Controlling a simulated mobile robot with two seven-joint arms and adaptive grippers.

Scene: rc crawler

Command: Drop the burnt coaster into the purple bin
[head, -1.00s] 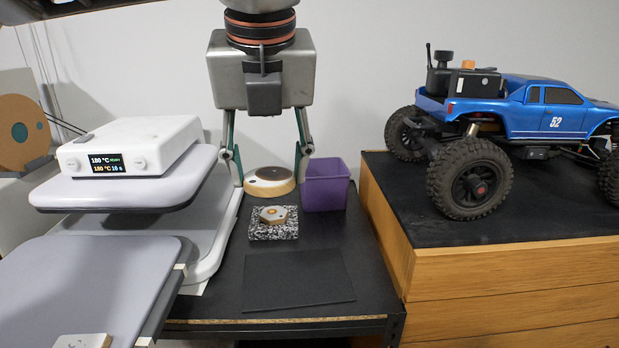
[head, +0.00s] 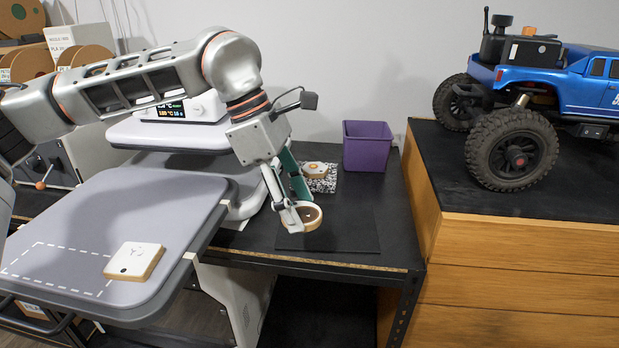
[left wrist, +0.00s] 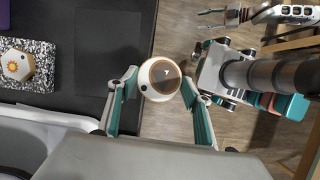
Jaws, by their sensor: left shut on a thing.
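My left gripper (head: 305,212) is shut on a round coaster (head: 312,216) with a dark brown, scorched-looking top and a pale rim. In the left wrist view the coaster (left wrist: 159,78) sits between the fingertips, with a small pale mark on its brown face. It is held above the bench's front area, apart from the bin. The purple bin (head: 367,150) stands upright at the back of the bench, behind and right of the gripper. Its inside floor is hidden. My right gripper (left wrist: 222,16) shows small in the left wrist view, its fingers apart and empty.
A hexagonal coaster (head: 316,169) lies on a speckled slab (head: 322,186) left of the bin. A square white coaster (head: 134,260) lies on the grey press bed (head: 170,190). A wooden cabinet (head: 510,240) bearing a blue crawler (head: 590,85) stands right. A dark mat (head: 350,232) is clear.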

